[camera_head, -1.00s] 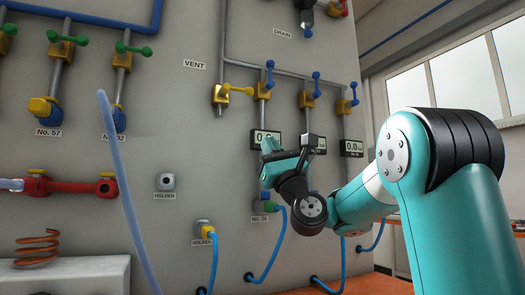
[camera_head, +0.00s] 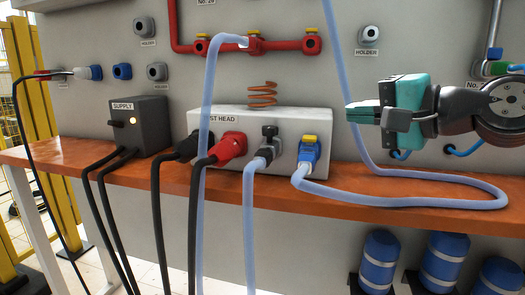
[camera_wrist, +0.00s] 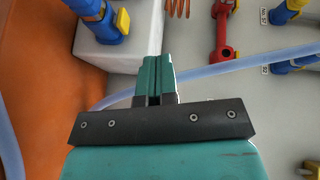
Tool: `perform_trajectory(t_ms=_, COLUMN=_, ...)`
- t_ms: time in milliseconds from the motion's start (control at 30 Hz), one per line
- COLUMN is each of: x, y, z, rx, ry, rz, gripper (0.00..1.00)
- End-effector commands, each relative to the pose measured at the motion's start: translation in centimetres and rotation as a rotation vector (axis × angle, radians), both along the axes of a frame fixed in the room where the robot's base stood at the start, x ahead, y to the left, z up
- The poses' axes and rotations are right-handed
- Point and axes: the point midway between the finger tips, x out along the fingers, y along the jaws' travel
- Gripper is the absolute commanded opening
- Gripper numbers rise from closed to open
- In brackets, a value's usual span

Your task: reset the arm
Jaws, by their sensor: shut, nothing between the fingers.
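My gripper (camera_head: 350,112) is at the right of the head view, in front of the grey wall panel and above the orange bench. Its fingers point left and are shut with nothing between them. In the wrist view its two teal fingers (camera_wrist: 155,78) lie side by side.
The orange bench (camera_head: 400,215) carries the looped blue hose. A dark supply box (camera_head: 138,125) stands at left with black cables. A copper coil (camera_head: 263,95) and red pipe (camera_head: 280,45) are behind the box. Blue cylinders (camera_head: 380,260) stand below the bench.

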Motion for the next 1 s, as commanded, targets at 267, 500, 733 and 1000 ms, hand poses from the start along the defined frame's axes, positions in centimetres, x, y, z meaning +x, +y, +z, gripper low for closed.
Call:
perform_trajectory(t_ms=267, x=-12.1, y=4.0, z=-13.5, rx=-0.803, ry=0.062, rz=0.538, gripper=0.00)
perform_trajectory(t_ms=500, x=-21.4, y=1.0, z=-19.3, rx=-1.180, ry=0.082, rz=1.031, gripper=0.00)
perform_trajectory(t_ms=733, x=-21.0, y=0.9, z=-12.3, rx=-1.177, ry=0.084, rz=1.022, gripper=0.00)
perform_trajectory(t_ms=1000, x=-21.0, y=1.0, z=-2.8, rx=-1.175, ry=0.083, rz=1.020, gripper=0.00)
